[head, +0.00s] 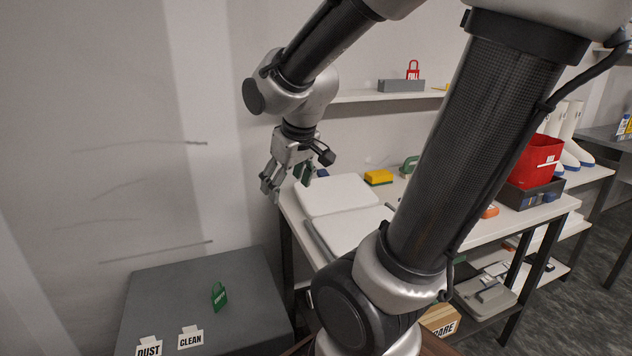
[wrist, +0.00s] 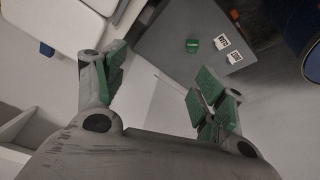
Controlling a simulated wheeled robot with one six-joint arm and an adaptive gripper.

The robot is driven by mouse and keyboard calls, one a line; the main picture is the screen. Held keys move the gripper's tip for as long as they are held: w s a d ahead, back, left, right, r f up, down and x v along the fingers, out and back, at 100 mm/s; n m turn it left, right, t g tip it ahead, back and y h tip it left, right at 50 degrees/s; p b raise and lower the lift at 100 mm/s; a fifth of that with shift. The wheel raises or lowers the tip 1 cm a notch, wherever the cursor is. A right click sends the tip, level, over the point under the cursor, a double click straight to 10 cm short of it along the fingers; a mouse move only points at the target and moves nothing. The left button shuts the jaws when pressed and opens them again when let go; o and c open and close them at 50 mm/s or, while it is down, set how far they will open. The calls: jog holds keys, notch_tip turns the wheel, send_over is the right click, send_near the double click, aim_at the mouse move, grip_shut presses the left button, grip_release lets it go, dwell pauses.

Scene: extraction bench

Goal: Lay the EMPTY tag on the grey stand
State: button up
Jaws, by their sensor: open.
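The green EMPTY tag (head: 219,296) is on the top of the low grey stand (head: 160,290) at the lower left, and appears to stand upright with its loop on top. In the wrist view the green tag (wrist: 192,45) is seen on the grey stand (wrist: 172,55) beyond my fingers. My gripper (head: 286,182) is above and to the right of the tag in the head view, well apart from it. In the wrist view my gripper (wrist: 160,92) has its green-padded fingers spread with nothing between them.
White DUST (head: 149,348) and CLEAN (head: 190,338) cards are on the stand near the tag. A white bench (head: 290,205) with pale boards is at right. A red FULL tag (head: 413,70) is on the shelf by a grey block (head: 402,86). The stand's far part is clear.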

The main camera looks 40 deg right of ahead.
jog(key=s+r+m, duration=0.1)
jog(key=s+r, duration=0.3)
jog(key=s, duration=0.7)
jog(key=shift+s+a+r+g+y, duration=0.2)
jog(key=shift+a+g+y, duration=0.1)
jog(key=shift+a, duration=0.15)
jog(key=shift+w, duration=0.1)
